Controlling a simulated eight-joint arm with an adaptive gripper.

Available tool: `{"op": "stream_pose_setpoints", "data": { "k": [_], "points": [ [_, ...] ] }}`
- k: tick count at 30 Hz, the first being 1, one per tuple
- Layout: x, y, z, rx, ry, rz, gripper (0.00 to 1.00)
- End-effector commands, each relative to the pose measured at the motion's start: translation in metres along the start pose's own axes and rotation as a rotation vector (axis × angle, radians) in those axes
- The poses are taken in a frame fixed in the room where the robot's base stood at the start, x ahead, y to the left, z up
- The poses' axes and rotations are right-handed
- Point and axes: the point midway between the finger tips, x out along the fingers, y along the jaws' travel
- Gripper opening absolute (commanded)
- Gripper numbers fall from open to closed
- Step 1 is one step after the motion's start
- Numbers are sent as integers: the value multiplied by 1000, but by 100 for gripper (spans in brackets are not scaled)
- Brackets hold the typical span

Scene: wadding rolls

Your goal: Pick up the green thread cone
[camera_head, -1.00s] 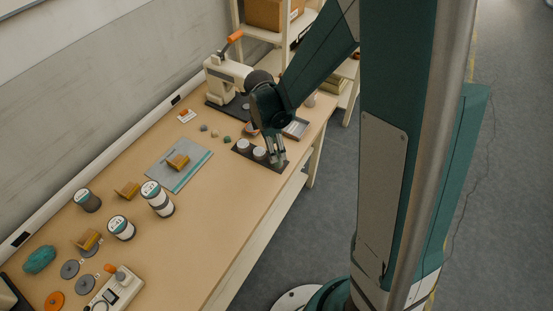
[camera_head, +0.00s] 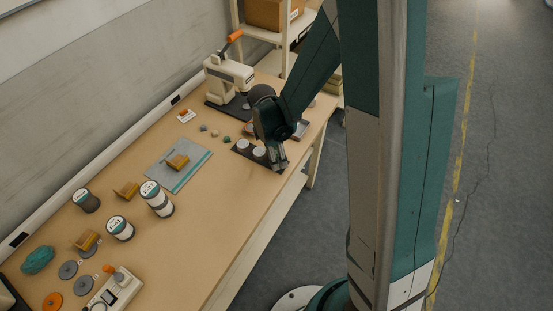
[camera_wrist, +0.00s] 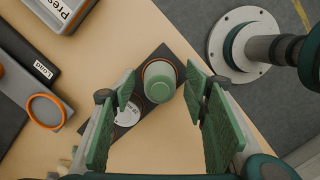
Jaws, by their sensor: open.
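My gripper (camera_wrist: 158,88) is open, with one green-padded finger to the left of the cone and one to the right. Gaps show between the cone and both fingers. In the head view my gripper (camera_head: 279,166) is over the near right end of the dark plate (camera_head: 240,151) and hides the cone there.
A press (camera_head: 229,78) stands behind. A grey mat (camera_head: 190,175), spools (camera_head: 158,200) and a scale (camera_head: 115,288) lie left. The table's front edge is near.

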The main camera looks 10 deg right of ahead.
Motion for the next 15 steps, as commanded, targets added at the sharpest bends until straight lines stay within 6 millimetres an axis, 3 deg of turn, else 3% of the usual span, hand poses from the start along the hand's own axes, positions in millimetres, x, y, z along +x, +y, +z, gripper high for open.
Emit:
{"op": "stream_pose_setpoints", "data": {
  "k": [5, 12, 15],
  "points": [
    [0, 0, 0, 0, 0, 0, 45],
    [0, 0, 0, 0, 0, 0, 16],
    [0, 0, 0, 0, 0, 0, 15]
  ]
}}
